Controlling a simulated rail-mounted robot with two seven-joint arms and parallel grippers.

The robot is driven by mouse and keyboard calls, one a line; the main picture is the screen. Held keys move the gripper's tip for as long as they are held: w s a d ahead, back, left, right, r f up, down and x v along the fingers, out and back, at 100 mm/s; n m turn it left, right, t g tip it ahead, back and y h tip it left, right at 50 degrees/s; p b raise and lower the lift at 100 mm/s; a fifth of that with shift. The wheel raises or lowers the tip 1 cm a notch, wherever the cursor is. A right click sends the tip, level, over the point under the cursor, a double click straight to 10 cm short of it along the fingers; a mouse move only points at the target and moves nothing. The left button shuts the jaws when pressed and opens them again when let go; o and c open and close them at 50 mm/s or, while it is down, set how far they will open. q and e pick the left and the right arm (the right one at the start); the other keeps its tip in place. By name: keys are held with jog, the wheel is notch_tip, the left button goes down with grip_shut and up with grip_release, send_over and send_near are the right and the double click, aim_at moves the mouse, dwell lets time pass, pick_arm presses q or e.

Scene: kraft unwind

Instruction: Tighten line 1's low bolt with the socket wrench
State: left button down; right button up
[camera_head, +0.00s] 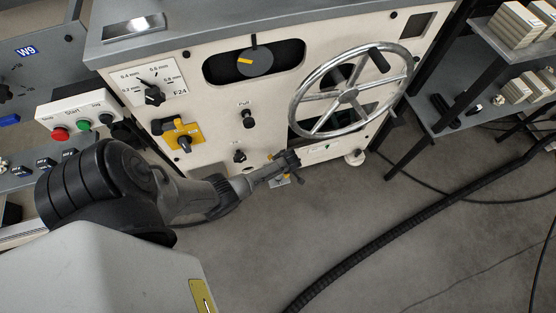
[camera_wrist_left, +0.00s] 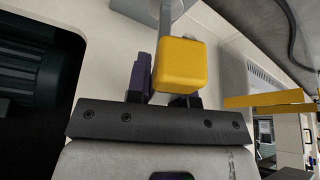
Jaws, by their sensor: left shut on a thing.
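My left gripper (camera_head: 285,166) is low at the front of the cream machine (camera_head: 215,110), below and left of the handwheel. In the left wrist view the left gripper (camera_wrist_left: 165,98) is shut on a yellow block-shaped handle, likely the socket wrench (camera_wrist_left: 180,65). A grey shaft runs up from the handle to a grey round part at the picture's top edge. In the head view the wrench is too small to make out clearly. The low bolt and the wrench's working end cannot be made out. My right gripper is not in view.
The spoked handwheel (camera_head: 348,95) juts from the machine's right front. A yellow switch plate (camera_head: 183,138) and a button box (camera_head: 80,117) are at left. A dark shelf rack (camera_head: 450,110) stands at right.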

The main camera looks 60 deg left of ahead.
pick_arm(q)
jog(key=shift+f, duration=0.1)
dwell(0.3)
jog(key=shift+m+t+p, duration=0.3)
jog(key=shift+m+p, duration=0.15)
jog(key=shift+m, duration=0.65)
jog(key=shift+w+m+t+p, duration=0.1)
jog(key=shift+m+t+p, duration=0.3)
jog(key=shift+m, duration=0.8)
